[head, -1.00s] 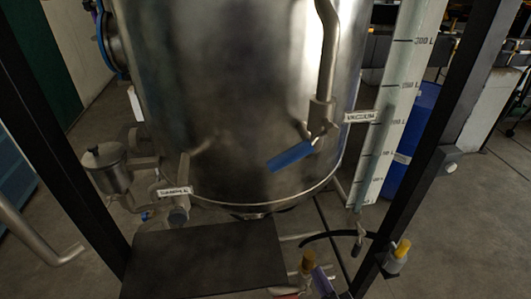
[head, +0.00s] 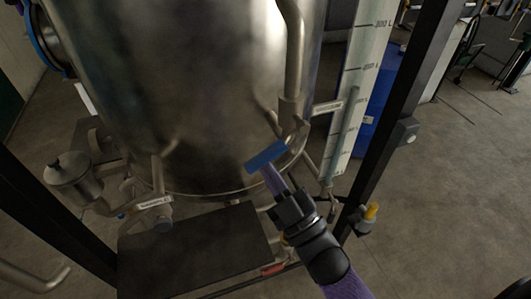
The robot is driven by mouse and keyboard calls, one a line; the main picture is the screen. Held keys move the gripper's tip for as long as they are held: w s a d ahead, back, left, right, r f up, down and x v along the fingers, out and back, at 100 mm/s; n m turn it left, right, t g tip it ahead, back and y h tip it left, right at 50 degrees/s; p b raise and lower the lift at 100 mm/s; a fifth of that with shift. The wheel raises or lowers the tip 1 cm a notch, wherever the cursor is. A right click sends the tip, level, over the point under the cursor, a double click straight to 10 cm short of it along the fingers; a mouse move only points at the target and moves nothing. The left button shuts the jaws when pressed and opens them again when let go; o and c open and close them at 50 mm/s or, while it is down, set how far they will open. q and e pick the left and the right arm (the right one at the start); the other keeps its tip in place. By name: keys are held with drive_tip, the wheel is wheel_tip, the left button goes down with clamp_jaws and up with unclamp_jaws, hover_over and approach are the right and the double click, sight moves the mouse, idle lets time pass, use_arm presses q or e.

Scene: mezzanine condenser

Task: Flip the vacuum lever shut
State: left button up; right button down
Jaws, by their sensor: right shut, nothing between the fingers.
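The vacuum lever is a blue handle (head: 264,157) on a valve at the foot of a steel pipe (head: 291,75), in front of the steel tank. It slants from lower left to upper right, and its right end meets the valve. A white label reading roughly "VACUUM" (head: 327,108) sits to the right of the pipe. My right gripper (head: 269,173) comes up from the lower right, with its fingers shut and empty. Its purple fingertips are at the lower edge of the blue handle; I cannot tell whether they touch it. My left gripper is not in view.
The steel tank (head: 190,80) fills the left and middle. A sample valve with a label (head: 154,202) is at lower left, above a dark plate (head: 190,245). A marked sight tube (head: 362,80) and a black post (head: 402,105) stand right.

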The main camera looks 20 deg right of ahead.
sight(259, 156)
drive_tip(key=p+x, duration=0.1)
drive_tip(key=x, duration=0.3)
drive_tip(key=shift+r, duration=0.15)
drive_tip(key=f, duration=0.1)
drive_tip(key=w+d+f, duration=0.1)
drive_tip(key=f, duration=0.1)
drive_tip(key=shift+w+d+f+b, duration=0.2)
drive_tip(key=shift+w+d+b, duration=0.1)
drive_tip(key=shift+d, duration=0.05)
drive_tip(key=shift+d+f+n+g+y, duration=0.15)
drive_tip(key=shift+f+n+g+y, duration=0.3)
drive_tip(key=shift+n, duration=0.45)
drive_tip(key=d+f+n+g+y, duration=0.1)
drive_tip(key=d+f+n+g, duration=0.4)
drive_tip(key=n, duration=0.7)
drive_tip(key=shift+d+n+g, duration=0.4)
drive_tip(key=shift+d+g, duration=0.15)
drive_tip(key=shift+d, duration=0.45)
drive_tip(key=shift+w+f, duration=0.1)
